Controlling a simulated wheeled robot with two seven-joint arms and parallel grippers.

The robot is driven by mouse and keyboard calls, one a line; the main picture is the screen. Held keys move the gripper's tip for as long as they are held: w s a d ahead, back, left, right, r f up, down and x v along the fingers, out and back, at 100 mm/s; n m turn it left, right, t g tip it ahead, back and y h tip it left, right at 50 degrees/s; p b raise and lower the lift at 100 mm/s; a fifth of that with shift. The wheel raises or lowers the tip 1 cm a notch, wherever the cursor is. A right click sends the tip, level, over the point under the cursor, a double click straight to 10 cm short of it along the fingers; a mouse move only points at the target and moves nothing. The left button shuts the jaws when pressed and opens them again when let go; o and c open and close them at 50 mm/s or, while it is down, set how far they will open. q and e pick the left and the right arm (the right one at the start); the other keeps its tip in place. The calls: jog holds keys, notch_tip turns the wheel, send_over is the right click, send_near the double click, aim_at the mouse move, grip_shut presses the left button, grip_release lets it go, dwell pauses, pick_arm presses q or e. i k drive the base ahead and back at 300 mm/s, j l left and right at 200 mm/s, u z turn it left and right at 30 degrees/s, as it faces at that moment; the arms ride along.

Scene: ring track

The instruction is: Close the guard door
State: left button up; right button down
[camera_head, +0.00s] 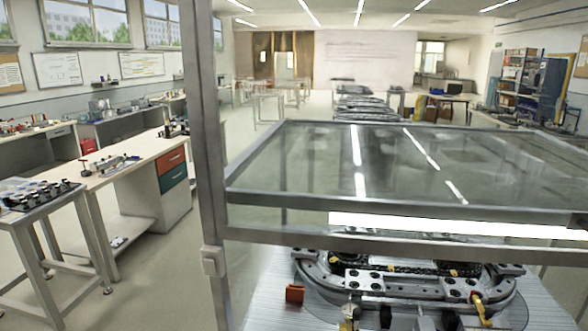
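A metal-framed guard with clear panels stands close in front of me. A tall grey post (204,130) rises at its left, with a small light-grey block (213,261) on it, perhaps a latch or switch. A clear panel (300,165) in a metal frame spans to the right; I cannot tell which framed part is the guard door, or whether it stands open or shut. A ring track (318,272) with dark and silver parts lies on a ribbed plate below. Neither of my grippers can be made out.
A workbench (118,174) with drawers and a small table (40,210) with dark parts stand to the left. Open floor (165,265) lies between them and the guard. Shelving (520,85) stands far right.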

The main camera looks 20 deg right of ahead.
aim_at(383, 246)
jog(key=z, duration=1.8)
jog(key=i+j+u, duration=0.1)
jog(key=i, duration=0.1)
